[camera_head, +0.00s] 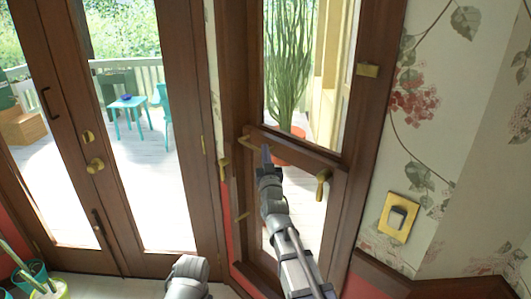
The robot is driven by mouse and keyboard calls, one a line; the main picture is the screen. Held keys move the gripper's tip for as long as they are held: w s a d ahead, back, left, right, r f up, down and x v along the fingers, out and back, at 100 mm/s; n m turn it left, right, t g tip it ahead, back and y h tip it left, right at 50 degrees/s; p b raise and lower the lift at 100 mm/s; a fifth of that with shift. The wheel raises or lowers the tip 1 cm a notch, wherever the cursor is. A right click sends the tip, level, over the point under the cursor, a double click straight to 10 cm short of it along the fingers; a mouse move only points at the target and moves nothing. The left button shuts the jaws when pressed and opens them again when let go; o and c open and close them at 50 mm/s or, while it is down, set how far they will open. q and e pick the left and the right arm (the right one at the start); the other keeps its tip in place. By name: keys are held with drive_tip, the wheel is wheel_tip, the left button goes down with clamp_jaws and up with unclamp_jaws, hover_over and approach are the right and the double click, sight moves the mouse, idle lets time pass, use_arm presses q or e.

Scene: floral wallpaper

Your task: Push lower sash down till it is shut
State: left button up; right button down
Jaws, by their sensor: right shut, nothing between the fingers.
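The window stands right of the glass doors in a dark wood frame. Its lower sash (310,156) shows a brown top rail, with a brass handle (322,186) on its right and a thin brass bar near its left end. My right gripper (266,155) is shut and empty. Its fingertips overlap the left part of the top rail in the picture; I cannot tell whether they touch. My right arm hides part of the lower pane and the sash's bottom, so I cannot tell whether a gap is below. My left gripper is not in view.
Brown glass doors (180,120) with brass knobs stand left. A light switch (398,216) sits on the floral wall right. A brass catch (368,70) is on the window frame. Outside are a potted plant (289,70) and a teal table (128,102).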

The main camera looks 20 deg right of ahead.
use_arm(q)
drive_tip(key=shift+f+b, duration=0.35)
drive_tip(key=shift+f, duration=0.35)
use_arm(e)
drive_tip(key=shift+f, duration=0.7)
